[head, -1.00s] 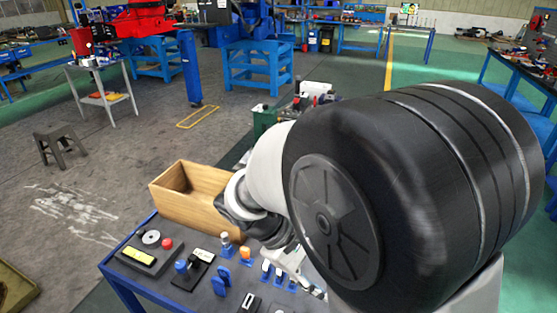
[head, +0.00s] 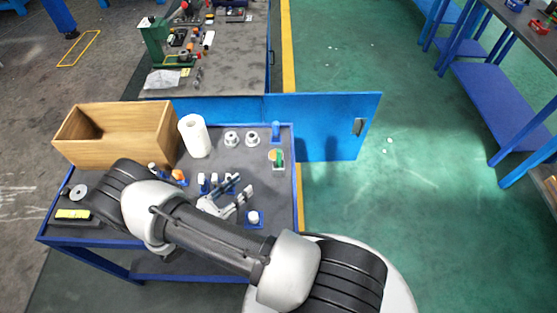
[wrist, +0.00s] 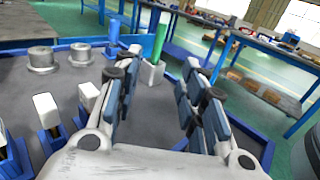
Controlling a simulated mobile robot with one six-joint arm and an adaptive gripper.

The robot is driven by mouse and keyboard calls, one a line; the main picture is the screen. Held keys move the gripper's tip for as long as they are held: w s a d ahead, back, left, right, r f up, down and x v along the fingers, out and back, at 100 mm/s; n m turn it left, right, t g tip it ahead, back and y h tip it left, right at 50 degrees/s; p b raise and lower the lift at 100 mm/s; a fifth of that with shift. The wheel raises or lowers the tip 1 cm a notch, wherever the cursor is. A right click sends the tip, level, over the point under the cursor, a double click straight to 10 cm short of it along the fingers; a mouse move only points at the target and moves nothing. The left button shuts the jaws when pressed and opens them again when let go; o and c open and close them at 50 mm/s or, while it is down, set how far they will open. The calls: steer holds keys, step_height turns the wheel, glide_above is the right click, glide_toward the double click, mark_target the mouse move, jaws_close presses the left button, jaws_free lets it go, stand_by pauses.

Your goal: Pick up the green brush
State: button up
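The green brush (wrist: 160,42) stands upright in a small white holder (wrist: 152,72) in the wrist view, seen between and beyond my fingers. In the head view the green brush (head: 279,156) is near the right edge of the blue-edged table (head: 205,245). Its lower end is hidden in the holder. My gripper (head: 245,191) is open and empty over the table, to the left of and nearer than the brush. In the wrist view my gripper (wrist: 162,62) has its two fingers well apart, neither touching the brush.
A wooden box (head: 125,140) and a white roll (head: 195,136) stand on the table's back left. Two metal cylinders (head: 241,139) and a blue upright piece (head: 276,130) are behind the gripper. Several white-and-blue pieces are close by. A blue panel (head: 335,125) is beyond the table's right edge.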

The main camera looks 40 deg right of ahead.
mark_target(277, 158)
steer(key=d, duration=0.5)
steer(key=w+d+b, duration=0.1)
steer(key=d, duration=0.5)
steer(key=w+d+b, duration=0.1)
steer(key=d, duration=0.5)
steer(key=shift+w+d+f, duration=0.1)
steer(key=shift+w+d, duration=0.05)
steer(key=shift+c, duration=0.4)
jaws_close()
